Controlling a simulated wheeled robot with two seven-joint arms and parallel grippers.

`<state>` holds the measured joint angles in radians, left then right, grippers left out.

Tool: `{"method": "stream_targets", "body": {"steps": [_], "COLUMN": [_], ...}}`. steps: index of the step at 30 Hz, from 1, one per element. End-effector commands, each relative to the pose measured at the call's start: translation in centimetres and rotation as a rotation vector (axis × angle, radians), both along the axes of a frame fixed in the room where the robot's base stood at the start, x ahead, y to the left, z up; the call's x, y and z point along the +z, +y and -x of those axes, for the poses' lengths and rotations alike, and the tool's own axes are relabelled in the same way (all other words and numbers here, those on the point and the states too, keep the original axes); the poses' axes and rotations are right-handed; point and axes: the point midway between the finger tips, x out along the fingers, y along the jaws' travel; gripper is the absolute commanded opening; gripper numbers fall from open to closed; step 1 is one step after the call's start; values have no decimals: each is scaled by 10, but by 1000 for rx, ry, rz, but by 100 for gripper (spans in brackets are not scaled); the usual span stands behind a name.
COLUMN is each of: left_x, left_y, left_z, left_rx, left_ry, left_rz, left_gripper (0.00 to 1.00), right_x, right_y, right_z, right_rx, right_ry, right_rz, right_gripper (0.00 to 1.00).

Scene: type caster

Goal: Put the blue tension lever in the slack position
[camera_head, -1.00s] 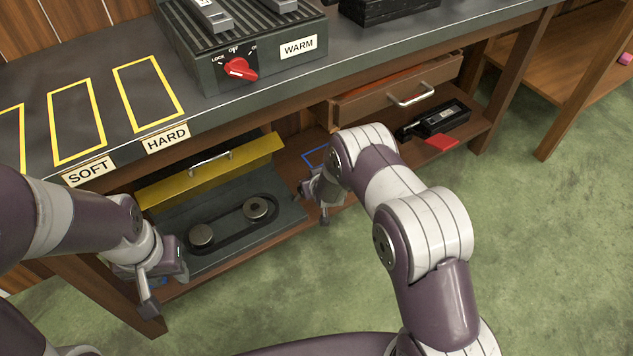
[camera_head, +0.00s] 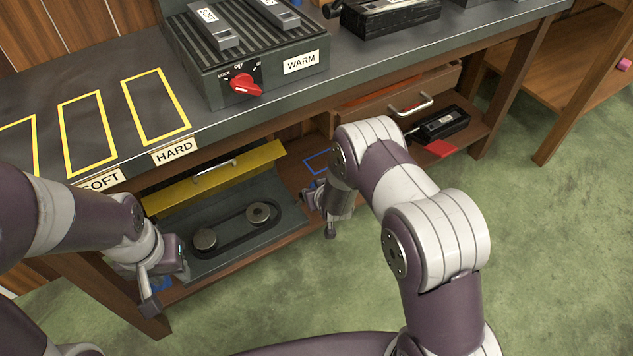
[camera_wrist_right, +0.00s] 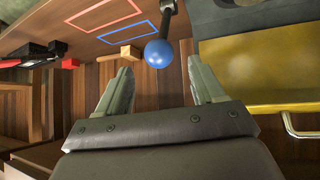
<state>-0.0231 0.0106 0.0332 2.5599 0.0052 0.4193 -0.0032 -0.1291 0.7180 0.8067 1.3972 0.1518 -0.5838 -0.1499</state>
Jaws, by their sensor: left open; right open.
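The blue tension lever shows in the right wrist view as a blue ball knob (camera_wrist_right: 158,53) on a dark rod that runs up out of the frame. My right gripper (camera_wrist_right: 161,80) is open, and the knob shows between its two fingertips, apparently just beyond them. No contact shows. In the head view my right gripper (camera_head: 320,208) is beside the lower shelf, right of the belt unit (camera_head: 232,232); my arm covers part of that area. My left gripper (camera_head: 166,285) is open near the shelf's left front corner, with a small unclear blue patch by it.
A yellow cover (camera_head: 215,178) with a handle stands above two pulleys and a belt. The shelf also has a blue outline (camera_head: 318,162), a black device (camera_head: 437,124) and a red patch (camera_head: 441,149). A small wooden block (camera_wrist_right: 130,53) lies left of the knob in the wrist view.

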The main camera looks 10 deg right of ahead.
Motion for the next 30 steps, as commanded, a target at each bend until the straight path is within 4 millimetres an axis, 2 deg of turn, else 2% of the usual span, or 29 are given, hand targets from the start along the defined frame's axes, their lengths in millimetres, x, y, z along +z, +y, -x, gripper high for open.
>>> {"method": "stream_targets", "body": {"steps": [1, 3, 9, 26, 28, 30], "left_x": [14, 20, 28, 27, 27, 27], "left_y": [0, 0, 0, 0, 0, 0], "left_z": [0, 0, 0, 0, 0, 0], "left_rx": [0, 0, 0, 0, 0, 0], "left_ry": [0, 0, 0, 1, 0, 0], "left_rz": [0, 0, 0, 0, 0, 0], "left_gripper": [40, 40, 40, 40, 40, 40], "right_x": [17, 27, 42, 40, 32, 17], "right_y": [0, 0, 0, 0, 0, 0], "right_z": [10, 22, 41, 44, 53, 77], "right_rx": [1, 2, 1, -2, -5, -5], "right_ry": [1, 1, 0, 7, 63, 172], "right_rz": [0, 1, 0, -2, -10, -11], "right_gripper": [68, 68, 68, 68, 68, 68]}}
